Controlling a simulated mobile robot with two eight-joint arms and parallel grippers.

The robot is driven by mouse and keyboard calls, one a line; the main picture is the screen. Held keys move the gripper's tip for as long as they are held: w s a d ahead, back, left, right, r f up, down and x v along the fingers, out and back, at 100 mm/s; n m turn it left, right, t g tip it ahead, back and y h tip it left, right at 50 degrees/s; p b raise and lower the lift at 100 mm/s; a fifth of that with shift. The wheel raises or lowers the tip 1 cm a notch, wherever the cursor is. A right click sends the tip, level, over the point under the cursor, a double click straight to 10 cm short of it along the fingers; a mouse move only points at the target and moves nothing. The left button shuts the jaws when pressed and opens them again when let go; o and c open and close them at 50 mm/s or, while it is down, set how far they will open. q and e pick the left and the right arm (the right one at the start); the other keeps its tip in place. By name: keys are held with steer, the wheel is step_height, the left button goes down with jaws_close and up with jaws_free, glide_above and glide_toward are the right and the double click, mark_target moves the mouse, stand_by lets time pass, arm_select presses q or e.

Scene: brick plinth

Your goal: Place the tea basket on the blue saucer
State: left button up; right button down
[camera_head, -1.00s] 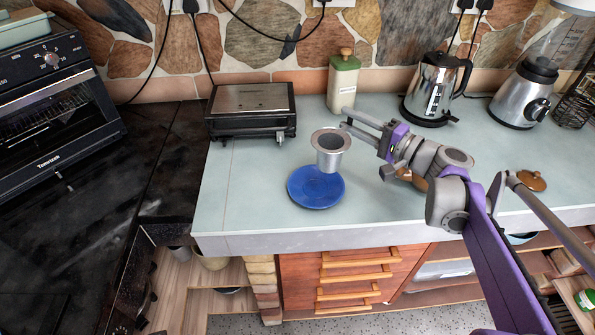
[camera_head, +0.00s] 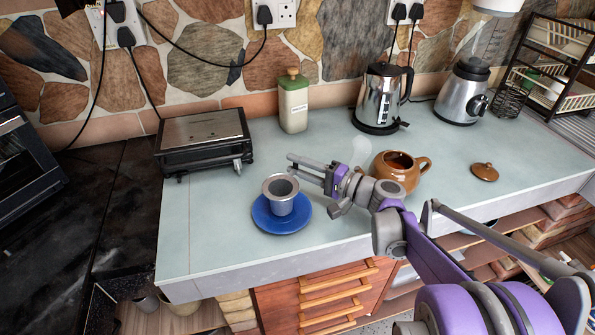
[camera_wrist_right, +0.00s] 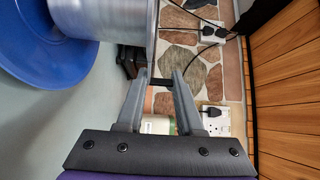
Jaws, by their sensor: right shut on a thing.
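The silver tea basket (camera_head: 280,199) is upright over the blue saucer (camera_head: 262,222), which lies on the counter. From above, the basket overlaps the middle of the saucer; I cannot tell if it touches it. My right gripper (camera_head: 294,164) reaches in from the right, its fingertips at the basket's rim on the far right side. In the right wrist view, the fingers (camera_wrist_right: 160,80) are at the rim of the basket (camera_wrist_right: 100,18), with the saucer (camera_wrist_right: 40,50) to the left. The right gripper is shut on the basket. My left gripper is not in view.
A brown teapot (camera_head: 398,174) stands right of the gripper, with its brown lid (camera_head: 485,172) further right. A black grill (camera_head: 203,140) is at the back left. A green-topped canister (camera_head: 293,105), kettle (camera_head: 382,98) and blender (camera_head: 462,92) line the back. The counter's front left is clear.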

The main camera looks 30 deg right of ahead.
steer(key=shift+f, duration=0.6)
steer(key=shift+f, duration=0.1)
steer(key=c, duration=0.5)
jaws_free()
steer(key=shift+c, duration=0.2)
steer(key=shift+r, duration=0.2)
steer(key=v, duration=1.2)
steer(key=shift+f, duration=0.15)
